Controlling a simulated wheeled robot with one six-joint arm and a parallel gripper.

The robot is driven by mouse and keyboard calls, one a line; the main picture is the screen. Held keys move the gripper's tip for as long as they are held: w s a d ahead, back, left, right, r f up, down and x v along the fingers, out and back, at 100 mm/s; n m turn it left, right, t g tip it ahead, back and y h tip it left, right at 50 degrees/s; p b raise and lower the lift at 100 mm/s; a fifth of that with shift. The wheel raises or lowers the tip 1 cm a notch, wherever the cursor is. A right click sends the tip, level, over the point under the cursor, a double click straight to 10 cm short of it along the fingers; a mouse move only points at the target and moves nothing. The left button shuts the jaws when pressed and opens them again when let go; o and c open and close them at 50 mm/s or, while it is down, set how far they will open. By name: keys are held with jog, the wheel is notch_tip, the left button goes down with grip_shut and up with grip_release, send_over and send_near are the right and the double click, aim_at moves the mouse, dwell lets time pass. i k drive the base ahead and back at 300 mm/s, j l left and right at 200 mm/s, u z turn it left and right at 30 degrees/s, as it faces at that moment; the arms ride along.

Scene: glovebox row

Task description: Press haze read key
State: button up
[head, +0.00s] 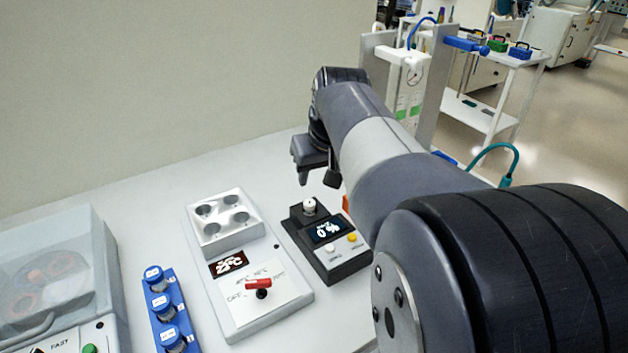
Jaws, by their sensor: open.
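A small black meter (342,262) sits on the white bench. It has a lit display (327,229) and a round silver-topped part (309,206) at its far end. A white key (334,252) and a yellow key (352,237) are on its near half. Their labels are too small to read, so I cannot tell which is the read key. My gripper (317,180) is open and empty, fingers pointing down. In the picture it appears just beyond the meter's far end, apart from both keys.
Left of the meter is a grey heating block (285,309) with wells and a red-handled switch (258,284). A blue rack (146,312) of capped vials and a clear-lidded machine (50,270) stand farther left. An orange item (346,204) is partly hidden behind my arm.

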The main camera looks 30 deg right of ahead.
aim_at(351, 237)
jog(key=z, duration=0.85)
